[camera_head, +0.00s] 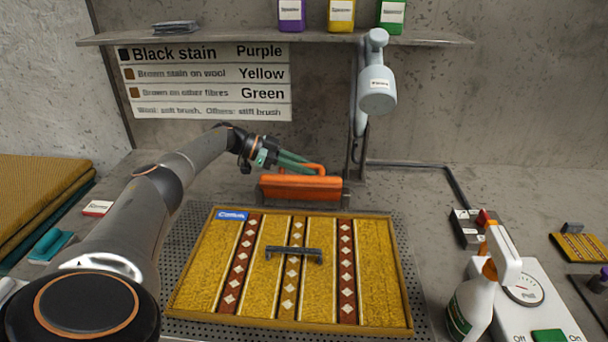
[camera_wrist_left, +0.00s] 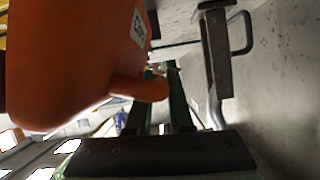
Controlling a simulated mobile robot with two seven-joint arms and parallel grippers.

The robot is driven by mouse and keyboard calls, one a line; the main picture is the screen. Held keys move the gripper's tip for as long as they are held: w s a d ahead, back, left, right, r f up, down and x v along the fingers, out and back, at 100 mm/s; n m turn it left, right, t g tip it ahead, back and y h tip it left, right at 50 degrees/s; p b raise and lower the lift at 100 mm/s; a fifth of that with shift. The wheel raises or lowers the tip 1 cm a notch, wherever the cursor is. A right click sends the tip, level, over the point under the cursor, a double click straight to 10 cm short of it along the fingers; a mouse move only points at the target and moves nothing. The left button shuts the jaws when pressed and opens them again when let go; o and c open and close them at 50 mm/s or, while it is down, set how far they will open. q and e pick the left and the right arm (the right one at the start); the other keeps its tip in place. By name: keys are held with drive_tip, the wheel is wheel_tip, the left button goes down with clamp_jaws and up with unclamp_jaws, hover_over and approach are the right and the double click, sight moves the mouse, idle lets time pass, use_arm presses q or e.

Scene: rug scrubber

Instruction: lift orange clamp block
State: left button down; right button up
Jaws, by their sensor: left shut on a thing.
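The orange clamp block (camera_head: 300,188) is at the back edge of the rug, with a loop handle on its top. My left gripper (camera_head: 312,168) reaches in from the left, its green fingers shut on the block's handle. In the left wrist view the block (camera_wrist_left: 75,60) fills the upper left, and its rounded handle (camera_wrist_left: 140,88) lies at the green fingers (camera_wrist_left: 158,100). I cannot tell whether the block touches the surface under it. My right gripper is not in view.
A yellow patterned rug (camera_head: 265,280) lies on a perforated tray, with a grey bar handle (camera_head: 293,254) on it. A grey lamp-like arm (camera_head: 376,90) stands behind the block. A white spray bottle (camera_head: 475,300) and a control box (camera_head: 540,300) are at the right.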

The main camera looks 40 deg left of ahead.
use_arm(q)
drive_tip(key=shift+w+a+f+n+g+b, duration=0.15)
drive_tip(key=shift+n+g+b, duration=0.15)
drive_tip(key=shift+b, duration=0.15)
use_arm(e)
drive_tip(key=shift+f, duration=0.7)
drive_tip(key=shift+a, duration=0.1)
use_arm(q)
drive_tip(key=c, duration=1.1)
unclamp_jaws()
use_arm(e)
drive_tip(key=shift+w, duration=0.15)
use_arm(q)
drive_tip(key=shift+a, duration=0.1)
drive_tip(key=b+v, duration=0.2)
drive_tip(key=v, duration=0.5)
drive_tip(key=shift+a, duration=0.15)
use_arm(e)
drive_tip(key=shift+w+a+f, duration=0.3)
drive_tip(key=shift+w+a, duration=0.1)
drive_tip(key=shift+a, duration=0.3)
